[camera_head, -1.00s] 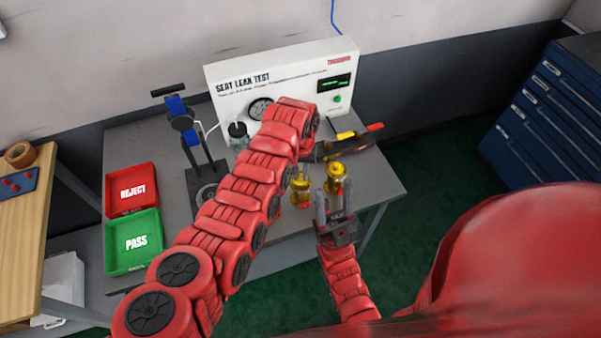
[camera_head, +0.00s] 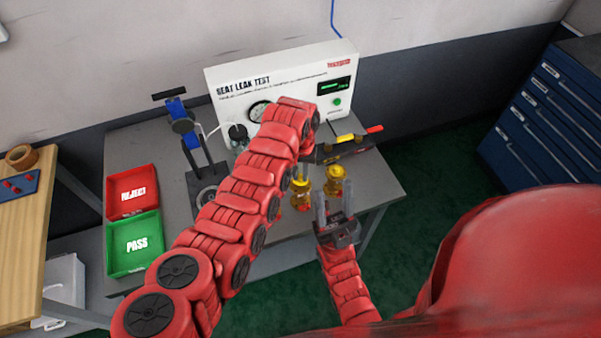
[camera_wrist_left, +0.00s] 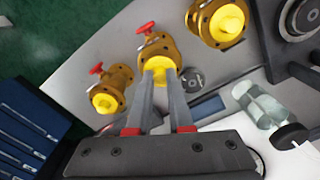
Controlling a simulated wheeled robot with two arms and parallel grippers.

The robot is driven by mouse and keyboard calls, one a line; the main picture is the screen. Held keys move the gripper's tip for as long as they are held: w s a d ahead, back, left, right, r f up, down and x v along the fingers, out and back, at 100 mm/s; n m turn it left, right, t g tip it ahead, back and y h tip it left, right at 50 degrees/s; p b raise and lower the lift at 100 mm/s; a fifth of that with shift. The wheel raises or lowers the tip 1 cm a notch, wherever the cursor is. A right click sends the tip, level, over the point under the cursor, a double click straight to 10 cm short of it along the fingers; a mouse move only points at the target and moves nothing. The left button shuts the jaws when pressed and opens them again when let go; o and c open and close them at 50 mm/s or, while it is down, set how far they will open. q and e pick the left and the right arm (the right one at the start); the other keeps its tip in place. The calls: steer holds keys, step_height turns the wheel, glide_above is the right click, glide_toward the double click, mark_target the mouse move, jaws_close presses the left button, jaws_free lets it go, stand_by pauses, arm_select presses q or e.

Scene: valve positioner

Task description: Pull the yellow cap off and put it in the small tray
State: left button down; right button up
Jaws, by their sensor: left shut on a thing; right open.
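Several yellow valves with red handles stand on the grey bench. In the left wrist view, a middle valve (camera_wrist_left: 157,46) has a yellow cap (camera_wrist_left: 159,66) facing me. My left gripper (camera_wrist_left: 162,80) is shut on this cap, which still sits against the valve. Another valve (camera_wrist_left: 112,88) stands to its left and a third (camera_wrist_left: 218,20) to its right, each with a yellow cap. In the head view, two valves show (camera_head: 303,192) and (camera_head: 336,180); my left arm hides my left fingertips. My right gripper (camera_head: 334,192) is open and empty, in front of the right valve. I cannot identify the small tray.
Red REJECT (camera_head: 132,190) and green PASS (camera_head: 133,243) trays lie at the bench's left. A seat leak test box (camera_head: 285,85) stands at the back. A black holder (camera_head: 345,150) with tools is at the right. A clear jar (camera_wrist_left: 258,103) is near my left gripper.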

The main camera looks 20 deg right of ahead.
mark_target(300, 176)
arm_select(q)
steer(key=shift+r, duration=0.1)
steer(key=shift+r+p, duration=0.35)
steer(key=shift+r, duration=1.55)
